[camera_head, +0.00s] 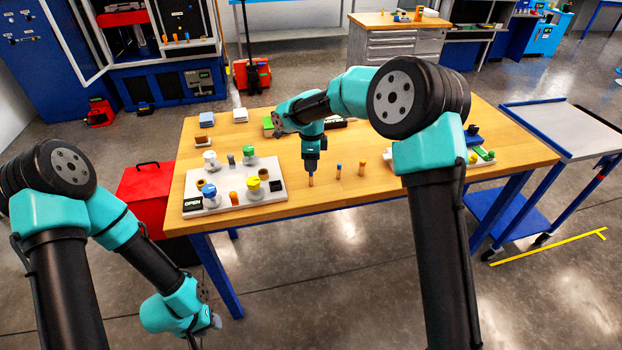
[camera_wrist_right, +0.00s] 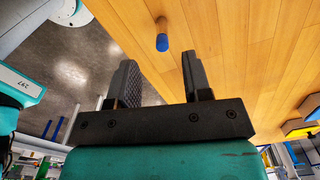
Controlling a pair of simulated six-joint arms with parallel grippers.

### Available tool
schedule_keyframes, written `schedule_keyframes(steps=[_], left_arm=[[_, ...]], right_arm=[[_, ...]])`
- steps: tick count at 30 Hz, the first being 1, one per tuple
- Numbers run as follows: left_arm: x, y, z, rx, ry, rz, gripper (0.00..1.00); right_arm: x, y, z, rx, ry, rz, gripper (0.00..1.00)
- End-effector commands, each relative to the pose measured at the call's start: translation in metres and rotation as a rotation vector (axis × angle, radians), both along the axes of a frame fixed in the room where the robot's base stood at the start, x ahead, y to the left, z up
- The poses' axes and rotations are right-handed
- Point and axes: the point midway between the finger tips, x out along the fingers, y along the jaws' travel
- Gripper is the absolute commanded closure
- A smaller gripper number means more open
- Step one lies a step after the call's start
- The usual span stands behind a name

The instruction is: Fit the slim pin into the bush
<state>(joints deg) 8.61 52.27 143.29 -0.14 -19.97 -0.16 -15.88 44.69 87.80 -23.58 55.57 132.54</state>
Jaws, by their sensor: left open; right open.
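Several small upright pins stand on the wooden table: one (camera_head: 311,179) right below my right gripper, one with a blue top (camera_head: 338,171), and an orange one (camera_head: 361,169). I cannot tell which is the slim one. In the right wrist view a wooden pin with a blue end (camera_wrist_right: 162,36) stands just ahead of the fingertips, apart from them. My right gripper (camera_head: 311,167) points down, open and empty; its spread fingers show in the wrist view (camera_wrist_right: 158,66). My left gripper (camera_head: 212,324) is open, low before the table. The bush cannot be identified with certainty; short brown rings sit on the white board (camera_head: 222,203).
The board at the table's left holds white, blue and yellow-topped fittings, an orange piece (camera_head: 233,198) and an OPEN label (camera_head: 192,204). A red toolbox (camera_head: 146,190) stands left of the table. A tray with coloured parts (camera_head: 484,157) is at right, partly hidden by my right arm.

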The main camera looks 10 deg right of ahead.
Motion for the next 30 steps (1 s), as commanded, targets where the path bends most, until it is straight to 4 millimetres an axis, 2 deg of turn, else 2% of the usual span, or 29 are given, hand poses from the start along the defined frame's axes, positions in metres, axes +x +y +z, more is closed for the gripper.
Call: schedule_keyframes(steps=[5,16,30], left_arm=[[0.000,0.000,0.000,0.000,0.000,0.000,0.57],[0.000,0.000,0.000,0.000,0.000,0.000,0.57],[0.000,0.000,0.000,0.000,0.000,0.000,0.57]], right_arm=[[0.000,0.000,-0.006,-0.001,0.002,0.000,0.55],[0.002,-0.001,-0.049,-0.001,0.001,-0.001,0.55],[0.003,-0.001,-0.051,0.000,0.000,0.000,0.55]])
